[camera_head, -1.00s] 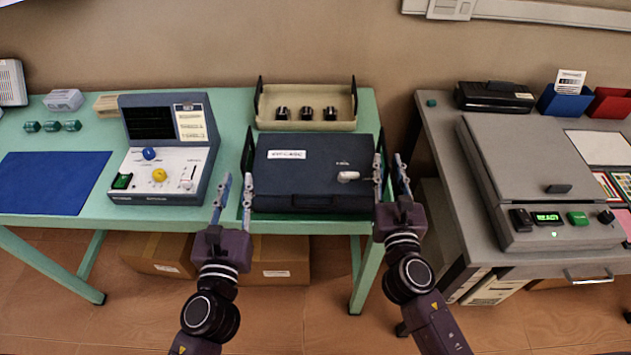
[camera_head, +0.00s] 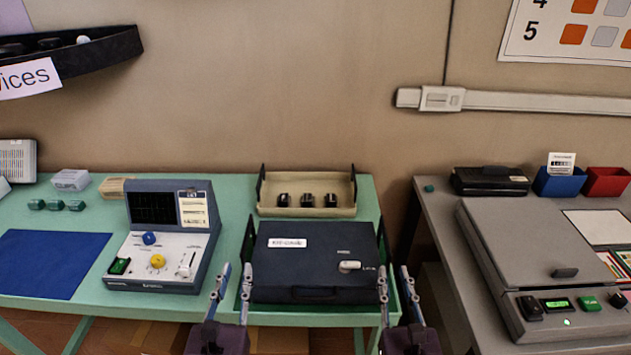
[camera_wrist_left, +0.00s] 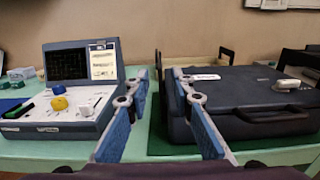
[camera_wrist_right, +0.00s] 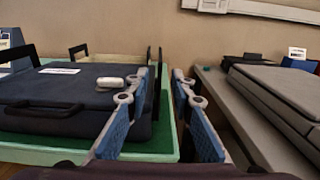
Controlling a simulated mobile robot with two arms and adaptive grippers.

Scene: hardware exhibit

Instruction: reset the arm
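My left gripper (camera_head: 232,294) is open and empty at the front edge of the green table, just left of a dark blue case (camera_head: 315,293). In the left wrist view its spread fingers (camera_wrist_left: 158,112) have only the gap between the instrument and the case between them. My right gripper (camera_head: 396,296) is open and empty at the case's right front corner. In the right wrist view its fingers (camera_wrist_right: 165,115) stand apart with nothing between them. The case lies closed, with a white handle-like piece (camera_head: 349,266) on its lid.
A console with a dark screen (camera_head: 153,208) and a blue mat (camera_head: 50,262) are on the left. A beige tray (camera_head: 305,211) with several black parts stands behind the case. A grey desk with a large grey machine (camera_head: 520,240) is on the right, beyond a gap.

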